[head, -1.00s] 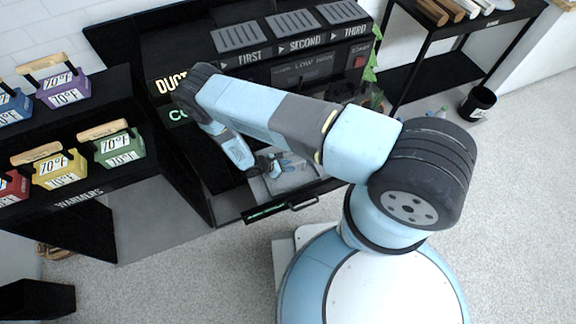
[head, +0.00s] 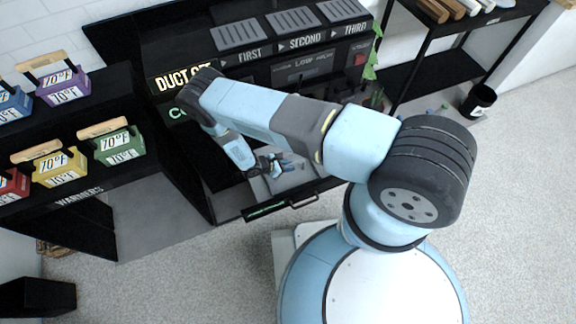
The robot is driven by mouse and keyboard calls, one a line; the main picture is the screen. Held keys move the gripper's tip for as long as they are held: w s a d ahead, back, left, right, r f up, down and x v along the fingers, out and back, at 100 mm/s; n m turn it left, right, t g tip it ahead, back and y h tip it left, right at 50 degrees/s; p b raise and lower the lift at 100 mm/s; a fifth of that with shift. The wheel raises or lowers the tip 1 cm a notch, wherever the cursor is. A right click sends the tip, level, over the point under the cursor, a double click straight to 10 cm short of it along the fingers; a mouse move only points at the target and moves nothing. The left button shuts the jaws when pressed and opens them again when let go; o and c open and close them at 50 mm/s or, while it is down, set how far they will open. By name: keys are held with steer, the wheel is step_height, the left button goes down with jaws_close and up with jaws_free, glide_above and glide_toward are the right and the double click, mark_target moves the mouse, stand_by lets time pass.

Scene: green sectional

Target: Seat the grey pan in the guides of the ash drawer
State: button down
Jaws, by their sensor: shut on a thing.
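The ash drawer (head: 294,206) is pulled out low at the front of the black unit, with a dark front edge and handle. The grey pan (head: 288,182) is a light grey shape inside the drawer area, partly hidden by my arm and gripper. My gripper (head: 278,166) reaches down over the drawer and is shut on the pan, at the pan's far side. The guides are too small and dark to make out, so I cannot tell whether the pan lies between them.
The black unit (head: 300,60) with labelled vents stands behind the drawer. At left, a black warmer shelf (head: 80,200) holds several coloured boxes with wooden handles. A black rack (head: 450,50) and a black bin (head: 478,101) stand at right. The floor in front is clear.

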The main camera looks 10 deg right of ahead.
steer(key=shift+f, duration=0.15)
steer(key=c, duration=0.9)
jaws_free()
steer(key=v, duration=1.3)
steer(key=shift+s+a, duration=0.1)
steer(key=shift+a, duration=0.25)
